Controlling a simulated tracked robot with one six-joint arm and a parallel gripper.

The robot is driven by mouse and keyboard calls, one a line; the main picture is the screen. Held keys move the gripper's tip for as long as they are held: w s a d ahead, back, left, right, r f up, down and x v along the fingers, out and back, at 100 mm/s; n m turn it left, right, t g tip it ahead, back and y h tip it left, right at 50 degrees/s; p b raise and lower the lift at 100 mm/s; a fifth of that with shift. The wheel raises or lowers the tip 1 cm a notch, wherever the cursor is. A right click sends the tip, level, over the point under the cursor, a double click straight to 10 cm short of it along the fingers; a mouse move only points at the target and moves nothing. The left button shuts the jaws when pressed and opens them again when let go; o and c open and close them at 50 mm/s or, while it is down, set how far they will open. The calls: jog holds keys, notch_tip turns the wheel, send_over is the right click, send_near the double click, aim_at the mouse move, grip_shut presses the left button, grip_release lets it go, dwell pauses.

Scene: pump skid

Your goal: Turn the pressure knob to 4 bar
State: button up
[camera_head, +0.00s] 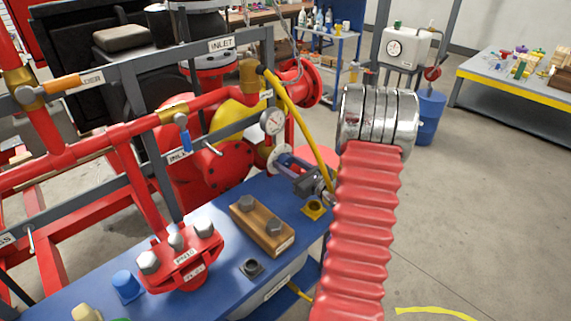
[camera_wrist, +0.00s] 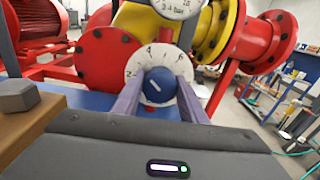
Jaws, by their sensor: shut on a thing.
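The pressure knob (camera_wrist: 159,87) is a round blue knob with a short slanted white mark, on a white round dial (camera_wrist: 133,66). The dial's figures are too small to read surely, so I cannot tell the exact setting. The dial also shows edge-on in the head view (camera_head: 276,153). My gripper (camera_wrist: 160,90) is shut on the knob, one finger on each side; in the head view it (camera_head: 287,160) reaches the dial from the right. A white gauge (camera_wrist: 178,5) sits just above the dial, labelled with a bar range; its upper part is cut off in the wrist view.
A yellow hose (camera_head: 300,125) runs down close beside my gripper. Red pipes and a red flange (camera_wrist: 103,58) stand behind the dial. Floor at right is open.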

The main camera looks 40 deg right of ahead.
jog(key=m, duration=0.3)
jog(key=shift+f, duration=0.2)
jog(key=shift+m, duration=0.3)
jog(key=o, duration=1.1)
jog(key=shift+r, duration=0.1)
jog(key=shift+c, duration=0.2)
jog(key=shift+s, duration=0.1)
jog(key=s, duration=1.3)
jog(key=shift+s+r, duration=0.25)
jog(key=shift+s, duration=0.1)
